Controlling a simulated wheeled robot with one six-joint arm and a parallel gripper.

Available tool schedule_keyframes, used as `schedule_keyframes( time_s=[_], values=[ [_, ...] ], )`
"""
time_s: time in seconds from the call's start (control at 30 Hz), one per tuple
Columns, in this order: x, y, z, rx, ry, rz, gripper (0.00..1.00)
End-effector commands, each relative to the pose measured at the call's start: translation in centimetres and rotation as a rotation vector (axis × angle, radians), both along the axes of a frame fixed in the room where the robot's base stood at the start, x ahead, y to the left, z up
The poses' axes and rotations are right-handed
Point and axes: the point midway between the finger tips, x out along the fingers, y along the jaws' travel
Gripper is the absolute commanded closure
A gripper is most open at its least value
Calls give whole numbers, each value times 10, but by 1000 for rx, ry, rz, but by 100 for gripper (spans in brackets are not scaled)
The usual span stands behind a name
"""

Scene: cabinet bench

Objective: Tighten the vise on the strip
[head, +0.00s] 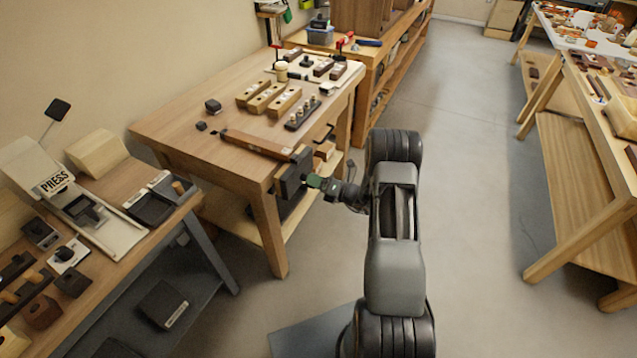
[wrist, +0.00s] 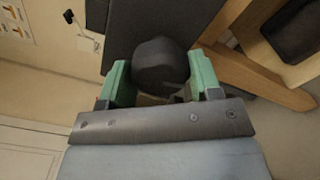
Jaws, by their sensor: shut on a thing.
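The vise (head: 291,177) is a dark block at the front right corner of the wooden bench. The strip (head: 256,145) is a long reddish-brown piece lying on the bench top, with its near end at the vise; I cannot tell how tightly the jaws hold it. My gripper (head: 318,183) is at the vise's outer face. In the wrist view its green fingers (wrist: 160,82) are shut on a rounded black knob (wrist: 160,64), one finger on each side. A dark flat face (wrist: 148,25) shows behind the knob. The vise's screw is hidden.
Wooden blocks (head: 267,98), a dark rack of pegs (head: 302,114) and clamps stand farther back on the bench. A press (head: 62,188) stands on a lower table at the left. Open floor (head: 460,150) lies to the right, before another bench.

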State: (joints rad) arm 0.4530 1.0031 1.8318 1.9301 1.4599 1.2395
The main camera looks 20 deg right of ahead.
Motion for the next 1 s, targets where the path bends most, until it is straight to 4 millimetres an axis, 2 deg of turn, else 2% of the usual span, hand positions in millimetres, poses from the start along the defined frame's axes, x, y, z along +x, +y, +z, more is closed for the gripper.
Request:
schedule_keyframes(
  time_s=[0.4, 0.77, 0.8, 1.0],
  values=[
    [0, 0, 1, 185, 171, -1, 63],
    [1, 0, 0, 211, 195, -1, 63],
    [1, 0, 0, 211, 195, -1, 40],
    [1, 0, 0, 211, 193, 0, 21]
  ],
)
